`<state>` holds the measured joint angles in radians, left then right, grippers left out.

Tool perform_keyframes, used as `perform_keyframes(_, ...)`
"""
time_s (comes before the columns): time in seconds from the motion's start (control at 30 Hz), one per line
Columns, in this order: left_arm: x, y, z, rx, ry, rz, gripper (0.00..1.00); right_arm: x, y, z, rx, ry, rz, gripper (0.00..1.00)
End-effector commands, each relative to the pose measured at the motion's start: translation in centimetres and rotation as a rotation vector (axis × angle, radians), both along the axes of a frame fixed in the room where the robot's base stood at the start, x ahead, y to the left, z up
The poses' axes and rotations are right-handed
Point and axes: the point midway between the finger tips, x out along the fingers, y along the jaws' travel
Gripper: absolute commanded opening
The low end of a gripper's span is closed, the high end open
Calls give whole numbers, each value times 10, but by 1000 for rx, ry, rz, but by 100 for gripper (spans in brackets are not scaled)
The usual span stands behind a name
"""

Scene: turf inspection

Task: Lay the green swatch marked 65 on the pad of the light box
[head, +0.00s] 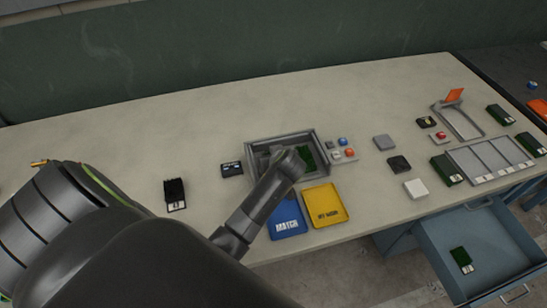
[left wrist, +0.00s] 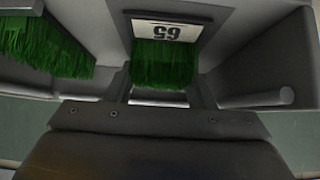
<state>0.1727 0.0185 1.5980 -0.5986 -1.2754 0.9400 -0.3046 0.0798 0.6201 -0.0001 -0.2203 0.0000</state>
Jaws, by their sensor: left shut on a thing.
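The green swatch marked 65 (left wrist: 165,63) shows in the left wrist view, with green turf and a white label reading 65. My left gripper (left wrist: 160,94) is shut on it. In the head view my left gripper (head: 278,156) is inside the grey-walled light box (head: 252,146), and my arm hides much of the box. Whether the swatch touches the pad is hidden. Another green turf piece (left wrist: 45,44) lies in the box, beside the held swatch; it also shows in the head view (head: 307,158). My right gripper is not in view.
A blue tray (head: 287,221) marked MATCH and a yellow tray (head: 326,203) lie before the box. A button panel (head: 342,151) stands right of it. Dark pieces (head: 174,193) (head: 232,169) lie to the left. A rack (head: 488,160) and an open blue drawer (head: 485,240) are at right.

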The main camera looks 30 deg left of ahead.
Motion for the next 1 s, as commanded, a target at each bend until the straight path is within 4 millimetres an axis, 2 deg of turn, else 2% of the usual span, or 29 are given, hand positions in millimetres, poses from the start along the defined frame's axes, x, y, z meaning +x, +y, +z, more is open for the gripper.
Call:
perform_keyframes(0.27, 0, 0, -2, 0, 0, 0, 24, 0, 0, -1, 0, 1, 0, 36)
perform_keyframes(0.3, 0, 0, -1, 0, -1, 1, 52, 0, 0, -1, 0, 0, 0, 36)
perform_keyframes(0.47, 0, 0, -1, 0, 0, 0, 71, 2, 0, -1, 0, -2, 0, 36)
perform_keyframes(0.77, 0, 0, 1, 0, 0, 0, 71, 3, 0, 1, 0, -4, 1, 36)
perform_keyframes(1.0, -9, -11, 18, -2, 2, 0, 71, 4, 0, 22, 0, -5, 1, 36)
